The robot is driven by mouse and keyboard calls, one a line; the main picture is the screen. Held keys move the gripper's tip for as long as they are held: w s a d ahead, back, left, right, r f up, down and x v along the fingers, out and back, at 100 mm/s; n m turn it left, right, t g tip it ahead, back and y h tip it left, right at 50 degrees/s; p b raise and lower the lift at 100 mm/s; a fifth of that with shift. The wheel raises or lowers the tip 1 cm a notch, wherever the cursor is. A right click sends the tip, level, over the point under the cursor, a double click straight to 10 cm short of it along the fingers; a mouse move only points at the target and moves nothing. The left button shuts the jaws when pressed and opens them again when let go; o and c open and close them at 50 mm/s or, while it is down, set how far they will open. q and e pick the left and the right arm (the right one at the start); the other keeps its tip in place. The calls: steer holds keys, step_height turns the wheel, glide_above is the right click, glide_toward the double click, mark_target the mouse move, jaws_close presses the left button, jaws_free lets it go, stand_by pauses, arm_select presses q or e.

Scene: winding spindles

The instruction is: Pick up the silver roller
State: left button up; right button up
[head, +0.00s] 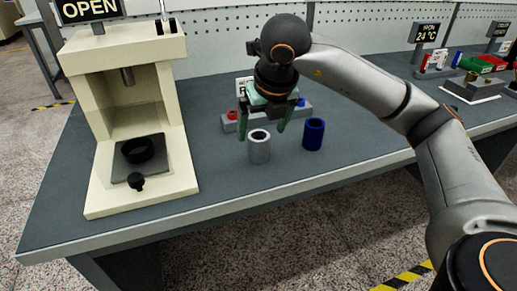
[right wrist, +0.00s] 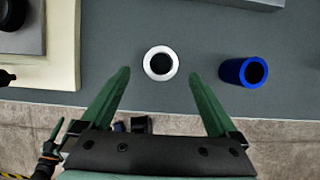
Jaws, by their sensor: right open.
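The silver roller (head: 259,148) stands upright on the grey table, a short hollow cylinder. In the right wrist view the silver roller (right wrist: 160,63) shows from above as a pale ring with a dark hole, between and just beyond the fingertips. My right gripper (head: 266,130) is open and empty, pointing down above and around the roller's top in the head view. In the right wrist view its green fingers (right wrist: 160,75) are spread wide, apart from the roller. My left gripper is not in view.
A blue roller (head: 313,134) stands close to the right of the silver one. A cream press (head: 190,180) stands at the left. A grey rack (head: 229,126) with a red piece lies behind the rollers. The table front edge is near and clear.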

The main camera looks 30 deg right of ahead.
mark_target(259, 140)
steer(key=x, duration=0.5)
steer(key=shift+w+d+f+b, duration=0.15)
steer(key=shift+w+f+b, duration=0.15)
steer(key=shift+b, duration=0.05)
steer(key=shift+c, duration=0.2)
jaws_close()
